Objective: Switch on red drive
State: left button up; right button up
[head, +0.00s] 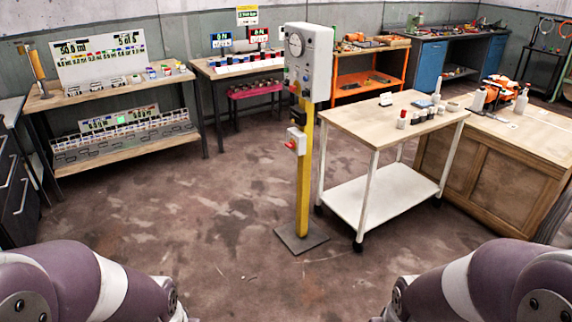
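A small unit with a red frame and dark display (258,35) stands at the back of the middle table, beside a similar blue-framed unit (221,40). Its controls are too small to make out. A yellow post (303,190) in the centre carries a grey box with a dial (308,60) on top. Lower on the post is a white box (296,141) with a red knob (291,145); I cannot tell its position. Only my arm links show at the bottom left and bottom right corners. Both grippers are out of view.
A white wheeled cart (390,190) with small items on top stands right of the post, near a wooden cabinet (495,170). A shelf bench (125,150) is at left, an orange workbench (370,70) behind. The floor (200,220) in front is clear.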

aim_at(291, 145)
jog(key=i+l, duration=0.15)
jog(key=i, duration=0.25)
jog(key=i+l, duration=0.1)
jog(key=i, duration=0.3)
jog(key=i+j, duration=0.1)
jog(key=i, duration=0.6)
jog(key=i+j+z, duration=0.1)
jog(key=i, duration=0.6)
jog(key=i+j, duration=0.15)
jog(key=i, duration=0.55)
jog(key=i+j, duration=0.15)
jog(key=i, duration=0.55)
jog(key=l+z, duration=0.05)
